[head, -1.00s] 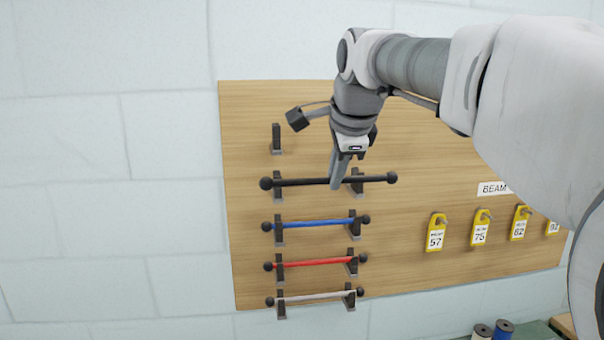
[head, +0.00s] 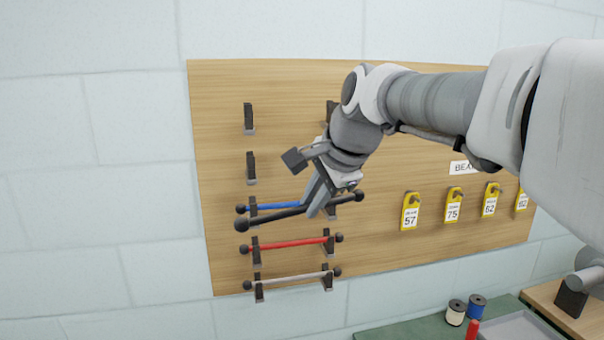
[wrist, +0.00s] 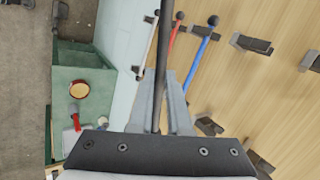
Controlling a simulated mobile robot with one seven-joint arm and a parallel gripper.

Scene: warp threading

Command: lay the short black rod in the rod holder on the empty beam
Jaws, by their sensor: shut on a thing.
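The black rod (head: 275,215) with round black ends is off the wall and in my gripper (head: 316,204). My gripper is shut on it near its middle. In the head view the rod tilts up to the right, in front of the blue rod. In the wrist view the black rod (wrist: 166,40) runs up the picture from between the two grey fingers (wrist: 163,85). The second pair of wall brackets shows only its left bracket (head: 251,167), which is bare. I cannot make out the empty beam in these views.
On the wooden wall board (head: 420,90) hang a blue rod (head: 288,205), a red rod (head: 290,244) and a white rod (head: 295,278). Yellow number tags (head: 410,212) hang at right. A green bench (head: 400,331) with spools (head: 456,312) stands below, at lower right.

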